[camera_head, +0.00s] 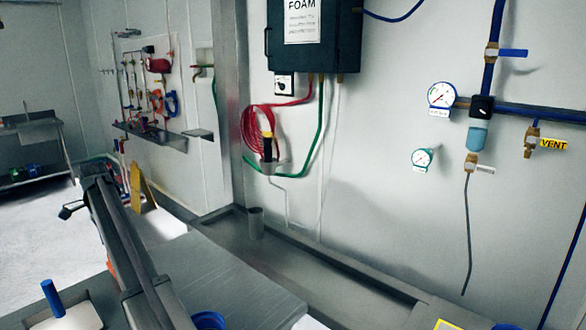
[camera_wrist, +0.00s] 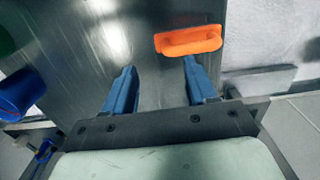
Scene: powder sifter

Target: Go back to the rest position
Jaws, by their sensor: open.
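My gripper (camera_wrist: 159,66) shows in the wrist view with two blue fingers spread apart. It is open and nothing sits between the fingers. A grey metal surface (camera_wrist: 150,30) lies beneath it. An orange handled object (camera_wrist: 188,41) lies just beyond the right fingertip. I cannot tell whether the finger touches it. I cannot make out my gripper in the head view.
A blue container (camera_wrist: 20,92) is at the left in the wrist view. In the head view, a blue-handled item (camera_head: 52,298) and a blue round rim (camera_head: 207,320) are at the bottom. A wall with gauges (camera_head: 442,96) and hoses (camera_head: 258,130) stands behind.

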